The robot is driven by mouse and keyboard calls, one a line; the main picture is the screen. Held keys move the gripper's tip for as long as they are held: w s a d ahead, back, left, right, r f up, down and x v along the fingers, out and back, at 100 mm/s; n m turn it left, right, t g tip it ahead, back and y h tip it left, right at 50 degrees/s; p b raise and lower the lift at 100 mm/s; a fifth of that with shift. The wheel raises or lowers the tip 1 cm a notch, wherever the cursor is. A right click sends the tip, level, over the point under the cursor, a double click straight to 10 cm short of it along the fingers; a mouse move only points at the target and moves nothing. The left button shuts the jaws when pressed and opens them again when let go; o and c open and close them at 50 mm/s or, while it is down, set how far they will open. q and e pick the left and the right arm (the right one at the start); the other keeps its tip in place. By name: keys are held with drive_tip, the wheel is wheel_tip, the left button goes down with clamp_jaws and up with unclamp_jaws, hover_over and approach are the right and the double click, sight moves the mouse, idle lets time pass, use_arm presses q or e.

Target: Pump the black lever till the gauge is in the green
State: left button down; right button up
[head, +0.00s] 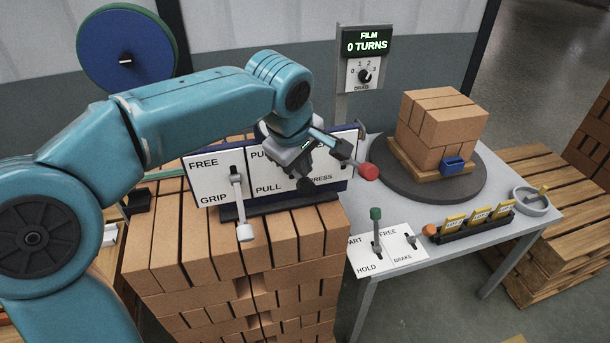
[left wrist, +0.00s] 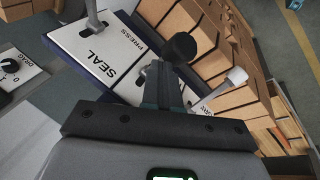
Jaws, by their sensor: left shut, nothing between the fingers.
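The black lever's knob (head: 306,185) shows at the middle of the white and blue lever panel (head: 208,176), by the PULL lettering. It also shows in the left wrist view (left wrist: 180,48), just beyond my fingertips. My left gripper (head: 300,168) is over the panel, with its fingers (left wrist: 163,85) shut and empty close to the knob. I cannot tell whether they touch it. The lever's shaft is mostly hidden by the gripper. I see no gauge with a green zone in either view; part of the panel is covered by my arm. My right gripper is not in view.
A white-handled lever (head: 244,231) stands left of the black one, a red-knobbed lever (head: 369,172) right. The panel sits on stacked bricks (head: 180,255). Right are a turntable (head: 390,183) with wrapped bricks, a green-knobbed lever (head: 376,214) and a sign reading 0 TURNS (head: 366,42).

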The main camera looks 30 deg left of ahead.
use_arm(q)
drive_tip(key=s+d+f+b, duration=0.2)
drive_tip(key=d+f+b, duration=0.1)
drive_tip(key=f+b, duration=0.5)
drive_tip(key=shift+s+f+b, duration=0.2)
drive_tip(key=shift+s+b, duration=0.15)
drive_tip(key=shift+b, duration=0.1)
idle(6.8)
